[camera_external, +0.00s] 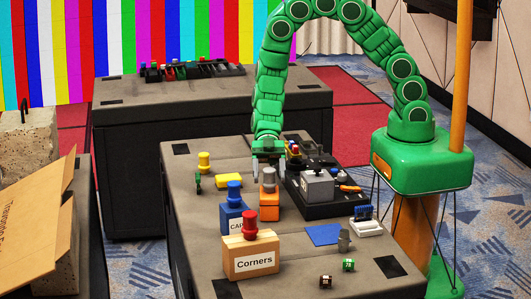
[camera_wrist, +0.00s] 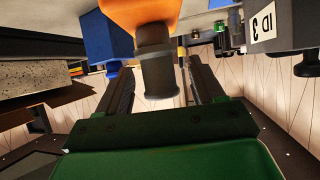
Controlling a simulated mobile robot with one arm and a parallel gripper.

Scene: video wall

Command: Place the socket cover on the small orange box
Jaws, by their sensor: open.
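The small orange box (camera_external: 271,207) stands on the near dark table, right of the blue box. A grey cylindrical piece (camera_external: 269,186), which looks like the socket cover, is upright on top of it. My gripper (camera_external: 268,167) is directly above, pointing down. In the wrist view, which appears upside down, the orange box (camera_wrist: 140,12) is at the top with the dark grey piece (camera_wrist: 158,72) projecting from it. My open gripper (camera_wrist: 160,88) has one finger on each side of that piece. I cannot tell whether either finger touches it.
Left and in front stand the blue box (camera_external: 233,219) with a blue knob and the wooden "Corners" box (camera_external: 250,258) with a red knob. A black tray (camera_external: 311,208) holding a grey box is close on the right. The yellow block (camera_external: 228,180) lies left.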

